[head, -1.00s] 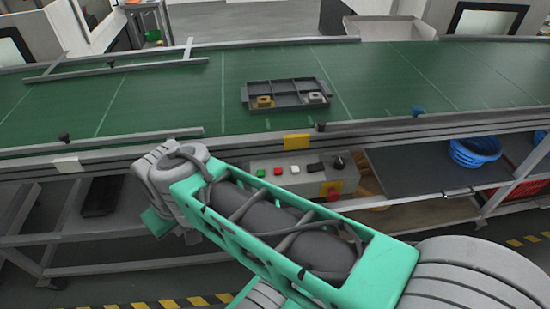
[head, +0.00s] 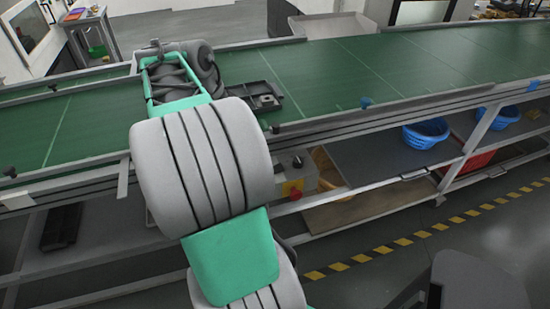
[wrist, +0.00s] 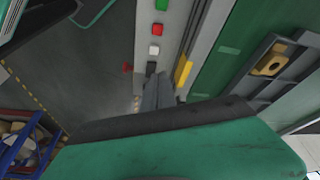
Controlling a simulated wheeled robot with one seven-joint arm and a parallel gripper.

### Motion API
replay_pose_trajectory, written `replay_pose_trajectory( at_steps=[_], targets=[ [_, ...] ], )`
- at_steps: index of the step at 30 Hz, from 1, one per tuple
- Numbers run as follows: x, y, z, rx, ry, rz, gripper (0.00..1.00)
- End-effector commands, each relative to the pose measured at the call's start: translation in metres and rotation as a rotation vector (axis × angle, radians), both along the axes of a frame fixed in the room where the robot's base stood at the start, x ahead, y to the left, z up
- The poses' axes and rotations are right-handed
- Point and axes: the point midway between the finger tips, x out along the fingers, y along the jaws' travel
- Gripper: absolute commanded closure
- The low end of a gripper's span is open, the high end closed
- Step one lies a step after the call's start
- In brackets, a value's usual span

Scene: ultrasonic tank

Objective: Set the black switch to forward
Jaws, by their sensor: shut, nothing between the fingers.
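The grey control box carries a black piece (wrist: 151,68) just past the white button (wrist: 154,50) in the wrist view; it looks like a small black rocker switch, and its setting is too small to read. In the head view a round black knob (head: 298,162) shows at the right end of the control box (head: 307,179); the rest of the panel is hidden behind my arm. My gripper (wrist: 160,80) is shut and empty, its grey fingertips beside the black piece in the wrist view. I cannot tell whether they touch it. In the head view my gripper is hidden.
A green button (wrist: 162,4) and a red button (wrist: 158,29) sit along the panel. A red emergency knob (head: 295,192) sticks out below. A yellow plate (wrist: 183,70) and the conveyor (head: 340,80) edge lie close by. A tray (head: 262,97) rests on the belt.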

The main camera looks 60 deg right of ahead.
Motion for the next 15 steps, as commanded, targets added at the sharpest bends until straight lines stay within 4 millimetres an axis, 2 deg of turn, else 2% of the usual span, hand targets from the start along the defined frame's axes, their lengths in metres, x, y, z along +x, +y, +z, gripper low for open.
replay_pose_trajectory(
  at_steps=[1,4,6,15],
  targets=[
    [-0.02,-0.023,0.001,-0.008,-0.003,-0.166,1.0],
    [-0.043,-0.045,0.003,-0.026,-0.015,-0.369,1.0],
    [-0.048,-0.049,0.003,-0.031,-0.019,-0.412,1.0],
    [-0.048,-0.049,0.001,-0.033,-0.018,-0.407,1.0]
  ],
)
